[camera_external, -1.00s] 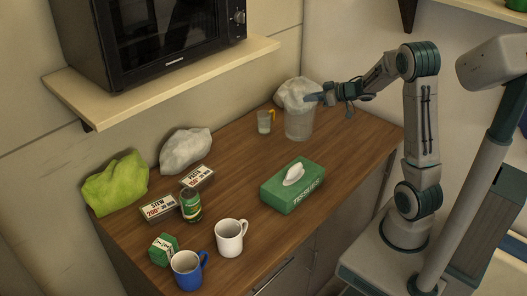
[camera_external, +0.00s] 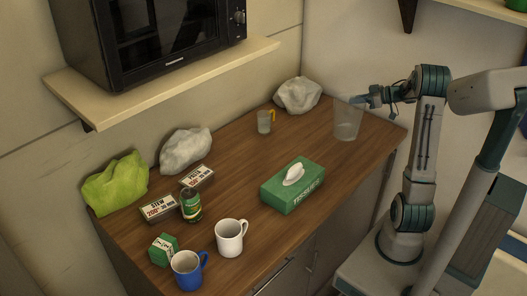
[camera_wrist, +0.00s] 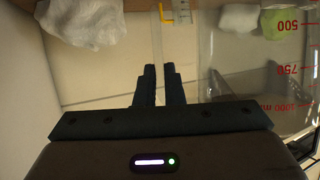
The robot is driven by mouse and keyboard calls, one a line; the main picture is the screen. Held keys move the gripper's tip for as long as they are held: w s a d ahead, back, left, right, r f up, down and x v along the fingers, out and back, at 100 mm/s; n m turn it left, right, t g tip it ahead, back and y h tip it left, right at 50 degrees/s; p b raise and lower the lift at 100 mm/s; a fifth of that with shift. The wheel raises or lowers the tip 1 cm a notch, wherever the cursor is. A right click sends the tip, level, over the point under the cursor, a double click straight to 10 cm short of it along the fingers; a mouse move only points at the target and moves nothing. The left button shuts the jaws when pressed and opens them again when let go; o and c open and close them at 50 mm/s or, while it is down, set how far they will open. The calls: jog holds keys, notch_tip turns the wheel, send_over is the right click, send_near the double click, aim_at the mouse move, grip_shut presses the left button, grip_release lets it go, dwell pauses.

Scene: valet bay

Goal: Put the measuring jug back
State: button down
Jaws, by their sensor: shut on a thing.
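The measuring jug (camera_external: 347,123) is a tall clear vessel near the right end of the wooden counter. In the wrist view its clear wall with red volume marks (camera_wrist: 288,68) fills the right side. My gripper (camera_external: 361,101) is at the jug's upper right rim in the external view and is shut on the jug. The fingers (camera_wrist: 159,70) show close together in the wrist view. The exact grip point is hard to see through the clear wall. The jug looks upright; I cannot tell whether its base touches the counter.
A small clear cup with a yellow handle (camera_external: 264,123) and a white crumpled bag (camera_external: 297,95) stand left of the jug. A green tissue box (camera_external: 292,186) lies in front. Mugs, small boxes and a can crowd the left end. A microwave shelf (camera_external: 180,75) overhangs the back.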

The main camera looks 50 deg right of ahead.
jog(key=w+a+f, duration=0.4)
jog(key=w+f, duration=0.3)
jog(key=f, duration=0.2)
jog(key=shift+w+a+f, duration=0.15)
jog(key=shift+w+a, duration=0.15)
jog(key=shift+a, duration=0.1)
jog(key=shift+f, duration=0.15)
jog(key=c, duration=1.5)
grip_release()
jog(key=shift+c, duration=0.2)
